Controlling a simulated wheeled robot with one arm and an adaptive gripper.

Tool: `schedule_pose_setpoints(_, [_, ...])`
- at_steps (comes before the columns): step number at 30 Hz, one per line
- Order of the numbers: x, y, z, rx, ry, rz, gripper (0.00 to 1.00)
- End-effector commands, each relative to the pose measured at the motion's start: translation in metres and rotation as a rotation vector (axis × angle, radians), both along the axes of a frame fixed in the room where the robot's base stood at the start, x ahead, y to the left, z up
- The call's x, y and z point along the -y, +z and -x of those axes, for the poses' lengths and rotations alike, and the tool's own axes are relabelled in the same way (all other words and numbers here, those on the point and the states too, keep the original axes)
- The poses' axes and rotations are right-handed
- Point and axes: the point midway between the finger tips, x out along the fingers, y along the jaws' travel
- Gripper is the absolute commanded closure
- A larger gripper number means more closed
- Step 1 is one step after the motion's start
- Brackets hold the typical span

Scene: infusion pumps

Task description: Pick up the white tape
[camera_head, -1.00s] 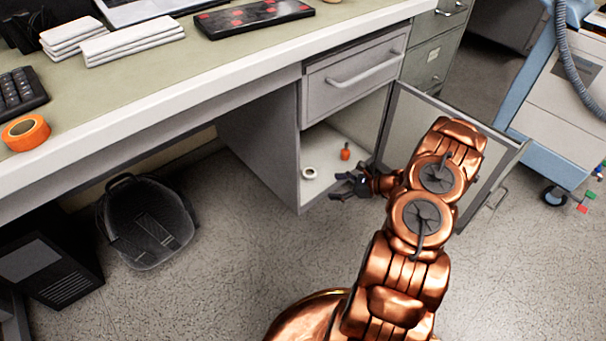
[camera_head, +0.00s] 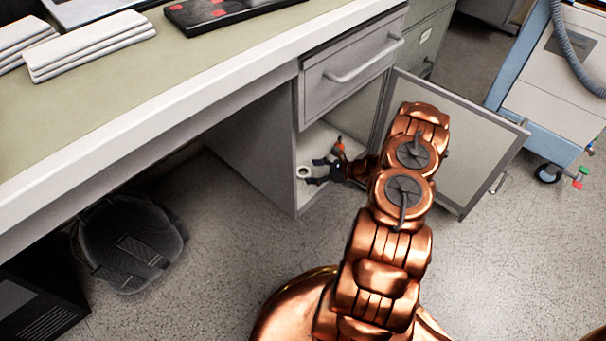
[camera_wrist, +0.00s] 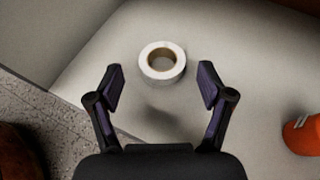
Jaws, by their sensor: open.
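The white tape (camera_wrist: 177,73) is a small roll with a brown core, lying flat on the pale cabinet floor. In the wrist view it sits just ahead of my gripper (camera_wrist: 161,88), centred between the two fingers and slightly beyond their tips. My gripper is open and empty. In the head view the white tape (camera_head: 303,172) shows near the left front of the open cabinet, with my gripper (camera_head: 313,172) reaching in from the right, its fingers close to the roll. Whether they touch the cabinet floor I cannot tell.
An orange object (camera_head: 339,145) stands behind my gripper; it also shows at the wrist view's right edge (camera_wrist: 302,135). The cabinet door (camera_head: 462,150) is open on the right. The cabinet's left side panel (camera_head: 250,150) and the drawer (camera_head: 350,70) above bound the space.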

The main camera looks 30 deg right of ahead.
Motion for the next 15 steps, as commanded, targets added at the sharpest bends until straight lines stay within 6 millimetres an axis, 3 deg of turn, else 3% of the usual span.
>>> schedule_pose_setpoints(8, [-0.015,-0.015,-0.023,0.001,-0.001,0.000,0.20])
schedule_pose_setpoints(15, [-0.018,-0.015,-0.028,0.001,-0.004,-0.001,0.20])
